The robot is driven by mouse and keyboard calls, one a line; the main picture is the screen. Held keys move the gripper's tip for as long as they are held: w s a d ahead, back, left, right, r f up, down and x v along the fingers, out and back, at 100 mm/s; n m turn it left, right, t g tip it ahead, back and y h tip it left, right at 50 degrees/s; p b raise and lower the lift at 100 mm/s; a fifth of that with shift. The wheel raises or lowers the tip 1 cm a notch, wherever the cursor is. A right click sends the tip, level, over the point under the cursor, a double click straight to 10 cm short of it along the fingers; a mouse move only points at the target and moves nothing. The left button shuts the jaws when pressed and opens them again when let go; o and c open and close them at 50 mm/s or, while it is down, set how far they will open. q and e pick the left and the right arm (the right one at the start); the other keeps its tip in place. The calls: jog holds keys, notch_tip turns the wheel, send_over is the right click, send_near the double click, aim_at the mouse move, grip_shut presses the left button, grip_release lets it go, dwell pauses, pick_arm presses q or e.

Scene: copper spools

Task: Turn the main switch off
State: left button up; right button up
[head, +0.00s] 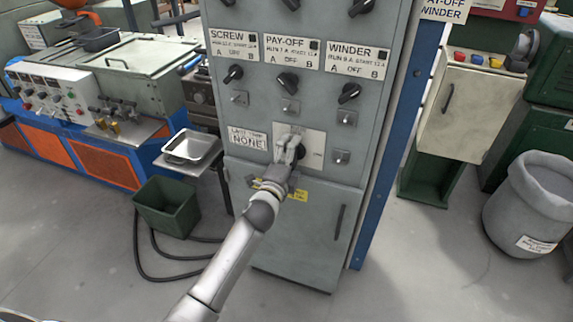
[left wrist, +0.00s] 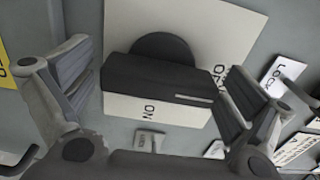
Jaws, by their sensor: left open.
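The main switch is a black rotary handle (left wrist: 165,80) on a cream plate (left wrist: 225,25), low on the upper part of the grey control cabinet (head: 240,190). In the left wrist view the handle lies nearly crosswise, with a white mark at its right end and lettering on the plate below and right of it. My left gripper (left wrist: 155,75) is open, with one finger off each end of the handle. In the head view my left gripper (head: 289,150) is in front of the plate (head: 316,140) and hides most of the switch. My right gripper is not in view.
Several smaller black selector knobs (head: 349,93) sit above, under the SCREW, PAY-OFF and WINDER labels. A green bin (head: 166,207) and metal tray (head: 192,147) stand left.

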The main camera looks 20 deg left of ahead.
pick_arm(q)
jog(key=s, duration=1.1)
jog(key=shift+s+a, duration=0.2)
jog(key=shift+s, duration=0.15)
jog(key=s+f+n+g, duration=0.3)
jog(key=s+f, duration=0.2)
jog(key=f, duration=0.8)
jog(key=s+a+f+n+g, duration=0.1)
jog(key=s+f+n+g, duration=0.15)
jog(key=s+f, duration=0.65)
jog(key=s+f+n+g, duration=0.2)
jog(key=f+n+g, duration=0.15)
jog(key=f, duration=1.25)
jog(key=s+f+n+g, duration=0.2)
jog(key=s+f, duration=0.3)
jog(key=s, duration=0.6)
jog(key=s+a+f+n+g, duration=0.1)
jog(key=s+f+n+g, duration=0.1)
jog(key=s+f, duration=0.4)
jog(key=s+a+f+n+g, duration=0.1)
jog(key=s+f+g, duration=0.3)
jog(key=s, duration=1.2)
notch_tip(320, 180, down, 2)
jog(key=shift+s+f+n+y, duration=0.1)
jog(key=shift+s+n+y, duration=0.2)
jog(key=shift+n, duration=0.6)
